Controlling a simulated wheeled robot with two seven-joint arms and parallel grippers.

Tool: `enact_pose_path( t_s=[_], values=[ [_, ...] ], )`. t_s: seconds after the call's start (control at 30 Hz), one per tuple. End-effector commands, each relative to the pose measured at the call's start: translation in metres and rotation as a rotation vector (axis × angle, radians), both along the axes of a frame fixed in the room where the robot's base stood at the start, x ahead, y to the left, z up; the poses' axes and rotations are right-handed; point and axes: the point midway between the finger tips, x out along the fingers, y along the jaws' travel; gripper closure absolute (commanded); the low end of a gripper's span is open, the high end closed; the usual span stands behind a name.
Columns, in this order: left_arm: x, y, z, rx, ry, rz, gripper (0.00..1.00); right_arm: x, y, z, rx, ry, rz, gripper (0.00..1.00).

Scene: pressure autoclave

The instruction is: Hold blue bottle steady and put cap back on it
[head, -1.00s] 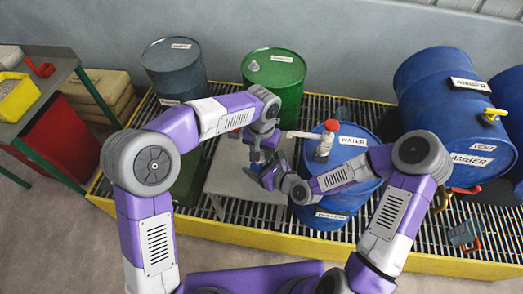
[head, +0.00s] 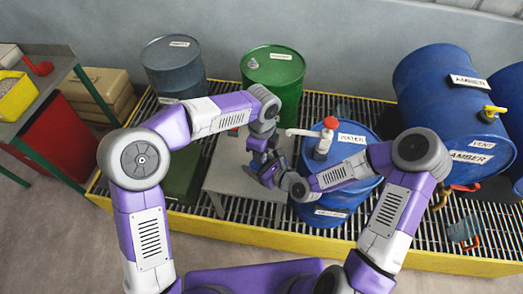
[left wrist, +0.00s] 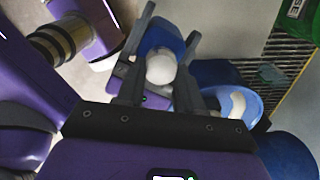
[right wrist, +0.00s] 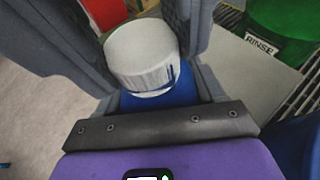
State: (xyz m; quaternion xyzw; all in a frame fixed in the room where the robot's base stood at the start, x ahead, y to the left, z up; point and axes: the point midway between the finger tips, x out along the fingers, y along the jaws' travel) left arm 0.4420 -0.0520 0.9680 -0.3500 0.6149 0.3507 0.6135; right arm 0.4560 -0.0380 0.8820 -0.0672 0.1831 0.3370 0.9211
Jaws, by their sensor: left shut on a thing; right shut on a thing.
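The white cap (right wrist: 140,55) with a ribbed side sits over the blue bottle (right wrist: 158,99) in the right wrist view. The left wrist view also shows the cap (left wrist: 161,69), with the bottle's blue body (left wrist: 155,38) beyond it. My left gripper (head: 263,158) is shut on the cap from above. My right gripper (head: 268,176) is shut on the bottle just below. In the head view the grippers hide most of the bottle and cap. I cannot tell whether the cap is seated on the neck.
A grey stand (head: 228,182) is beneath the grippers. A blue drum with a red-topped pump (head: 329,136) stands close on the right. A green drum (head: 273,75) and a grey drum (head: 173,70) stand behind. A yellow-edged grating (head: 232,228) lies under them.

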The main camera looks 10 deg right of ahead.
Motion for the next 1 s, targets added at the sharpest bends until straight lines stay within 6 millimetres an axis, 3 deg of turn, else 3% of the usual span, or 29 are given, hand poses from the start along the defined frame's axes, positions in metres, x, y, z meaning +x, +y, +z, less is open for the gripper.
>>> enact_pose_path(
  t_s=[0.2, 0.4, 0.6, 0.87, 0.9, 1.0],
  values=[
    [-0.0008, 0.0013, -0.0004, -0.002, 0.000, -0.454, 0.97, 0.0000, 0.0000, 0.0001, 0.000, 0.000, 0.000, 1.00],
    [-0.0015, 0.0023, -0.0006, -0.003, 0.000, -0.795, 0.97, 0.0000, 0.0000, 0.0000, 0.000, 0.000, 0.000, 1.00],
    [-0.0016, 0.0022, -0.0003, -0.003, -0.002, -0.924, 0.97, 0.0000, 0.0000, 0.0000, 0.000, 0.000, 0.000, 1.00],
    [-0.0016, 0.0022, -0.0002, -0.003, -0.002, -0.926, 0.97, -0.0001, 0.0001, 0.0000, 0.000, 0.000, 0.000, 1.00],
    [-0.0016, 0.0022, -0.0002, -0.003, -0.002, -0.925, 0.60, -0.0001, 0.0001, 0.0000, 0.000, 0.000, 0.000, 1.00],
    [-0.0016, 0.0022, -0.0002, -0.003, -0.002, -0.925, 0.44, 0.0000, 0.0001, 0.0001, 0.000, 0.000, 0.000, 1.00]
  ],
)
